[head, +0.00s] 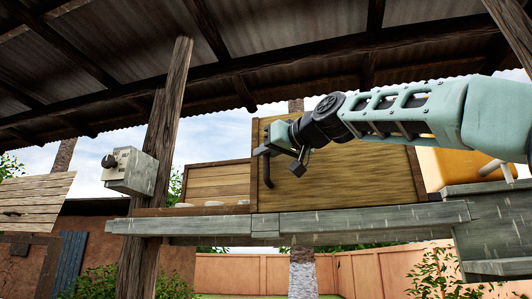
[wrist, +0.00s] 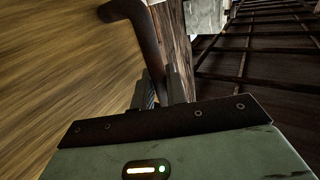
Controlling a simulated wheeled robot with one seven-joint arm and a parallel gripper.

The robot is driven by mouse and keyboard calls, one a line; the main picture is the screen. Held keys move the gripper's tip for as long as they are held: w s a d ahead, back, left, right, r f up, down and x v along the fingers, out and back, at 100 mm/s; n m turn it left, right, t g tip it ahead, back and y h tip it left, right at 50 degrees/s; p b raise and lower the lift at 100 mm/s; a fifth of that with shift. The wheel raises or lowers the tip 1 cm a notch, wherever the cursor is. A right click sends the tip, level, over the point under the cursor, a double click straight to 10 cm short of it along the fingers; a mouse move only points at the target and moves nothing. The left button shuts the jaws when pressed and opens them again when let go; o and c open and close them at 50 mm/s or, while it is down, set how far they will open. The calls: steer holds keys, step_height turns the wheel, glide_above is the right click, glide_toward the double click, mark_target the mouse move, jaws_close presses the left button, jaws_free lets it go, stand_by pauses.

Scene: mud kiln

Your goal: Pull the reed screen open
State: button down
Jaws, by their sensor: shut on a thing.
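The reed screen (head: 350,180) is a tan, fine-lined panel with a thin brown frame, standing upright above the grey wooden ledge. Its dark curved handle (head: 267,174) is near its left edge. My gripper (head: 262,150) reaches in from the right across the front of the screen, and its fingers are at the upper part of the handle. In the wrist view my gripper (wrist: 160,88) is shut on the brown handle (wrist: 143,28), which passes between the two fingers. The screen surface (wrist: 60,80) fills the left there. My arm hides the screen's upper middle.
Left of the screen is a lower brown-framed opening or panel (head: 217,182), with pale rounded items (head: 215,203) at its base. A grey box with a dark knob (head: 130,168) is by the wooden post (head: 165,130). The grey ledge (head: 350,219) runs below. A yellow object (head: 455,168) is at right.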

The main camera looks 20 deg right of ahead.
steer(key=c, duration=1.5)
jaws_free()
steer(key=shift+b+v, duration=3.4)
steer(key=shift+v, duration=5.3)
